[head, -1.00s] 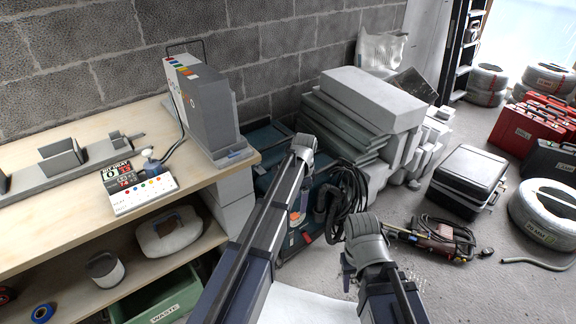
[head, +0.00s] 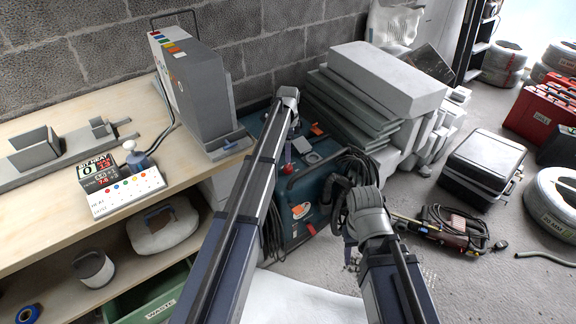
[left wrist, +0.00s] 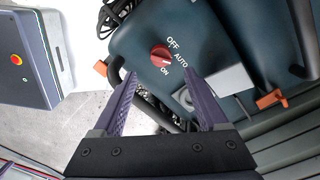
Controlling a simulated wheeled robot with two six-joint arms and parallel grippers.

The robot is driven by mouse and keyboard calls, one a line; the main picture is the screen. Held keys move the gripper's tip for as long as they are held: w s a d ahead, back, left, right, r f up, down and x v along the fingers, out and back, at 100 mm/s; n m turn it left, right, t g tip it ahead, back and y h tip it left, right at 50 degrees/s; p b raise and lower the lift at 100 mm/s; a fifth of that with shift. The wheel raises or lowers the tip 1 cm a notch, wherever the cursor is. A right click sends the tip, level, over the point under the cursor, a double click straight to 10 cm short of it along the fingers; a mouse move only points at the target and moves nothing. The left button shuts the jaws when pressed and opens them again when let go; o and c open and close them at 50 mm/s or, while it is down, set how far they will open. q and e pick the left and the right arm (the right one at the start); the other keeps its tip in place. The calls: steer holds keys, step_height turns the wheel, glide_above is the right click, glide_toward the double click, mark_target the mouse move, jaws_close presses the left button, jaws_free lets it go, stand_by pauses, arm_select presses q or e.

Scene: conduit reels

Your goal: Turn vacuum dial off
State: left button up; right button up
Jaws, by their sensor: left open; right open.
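The gap in depth is unclear. The vacuum (head: 312,205) stands on the floor beside the bench in the head view, partly behind my left arm. My right gripper (head: 351,262) shows only as small dark fingertips below my right arm.
A black hose (head: 352,170) lies against the vacuum's right side. Orange latches (left wrist: 270,98) and a lid handle lie near the dial. A workbench (head: 60,225) is on the left, stacked grey blocks (head: 385,80) behind. A power tool (head: 445,232) lies on the floor to the right.

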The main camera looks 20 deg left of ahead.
mark_target(288, 165)
arm_select(q)
steer(key=shift+w+f, duration=0.1)
steer(key=shift+f, duration=0.05)
step_height(288, 165, down, 8)
steer(key=b, duration=0.7)
steer(key=shift+b, duration=0.4)
steer(key=shift+r, duration=0.2)
jaws_close()
